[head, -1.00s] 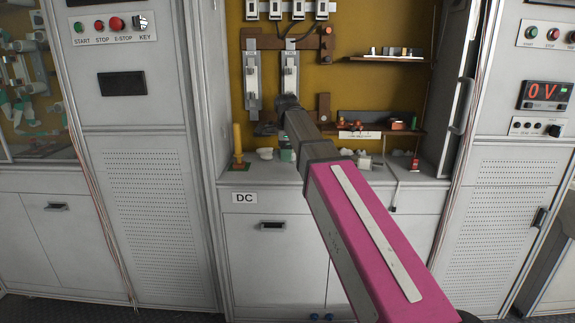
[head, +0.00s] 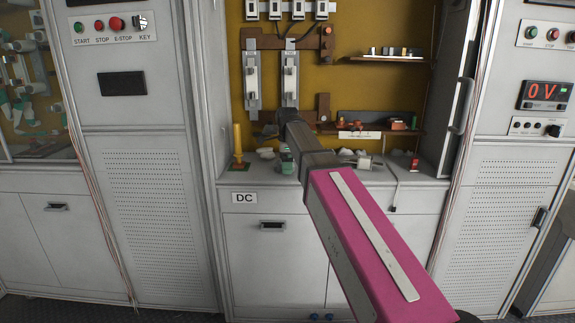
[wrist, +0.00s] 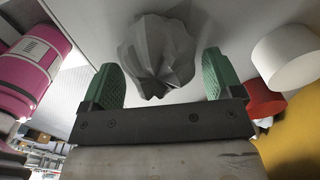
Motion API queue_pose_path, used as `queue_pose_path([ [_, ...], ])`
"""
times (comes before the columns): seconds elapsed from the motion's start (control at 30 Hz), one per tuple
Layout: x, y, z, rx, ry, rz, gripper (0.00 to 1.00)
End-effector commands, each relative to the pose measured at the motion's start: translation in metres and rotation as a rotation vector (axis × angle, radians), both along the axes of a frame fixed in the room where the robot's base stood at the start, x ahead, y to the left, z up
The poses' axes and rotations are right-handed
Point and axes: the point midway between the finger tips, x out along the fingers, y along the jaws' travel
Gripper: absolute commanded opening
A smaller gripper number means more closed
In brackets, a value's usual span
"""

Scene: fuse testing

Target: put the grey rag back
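The grey rag (wrist: 157,52) is a crumpled, folded bundle in the upper middle of the wrist view, on a pale surface. My gripper (wrist: 163,82) has two green fingers standing apart, one on each side of the rag. A gap shows at the right finger; whether the left finger touches the rag I cannot tell. In the head view my gripper (head: 286,163) is low over the counter under the yellow-backed cabinet, partly hidden by my arm. A small pale lump (head: 266,153) lies beside it there; I cannot tell if it is the rag.
A white round object (wrist: 288,55) and a red one (wrist: 262,98) are right of the gripper in the wrist view. A yellow candle-like post (head: 238,142) stands at the counter's left. A shelf with small parts (head: 375,131) is behind.

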Motion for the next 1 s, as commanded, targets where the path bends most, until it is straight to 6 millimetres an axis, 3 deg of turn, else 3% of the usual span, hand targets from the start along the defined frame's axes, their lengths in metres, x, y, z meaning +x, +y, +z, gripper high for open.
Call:
queue_pose_path([
  [0.33, 0.001, 0.000, 0.014, 0.000, 0.000, 0.000, 0.86],
  [0.8, 0.001, 0.000, 0.095, 0.000, -0.001, 0.000, 0.86],
  [1.0, 0.000, 0.000, 0.116, 0.000, 0.000, 0.000, 0.86],
])
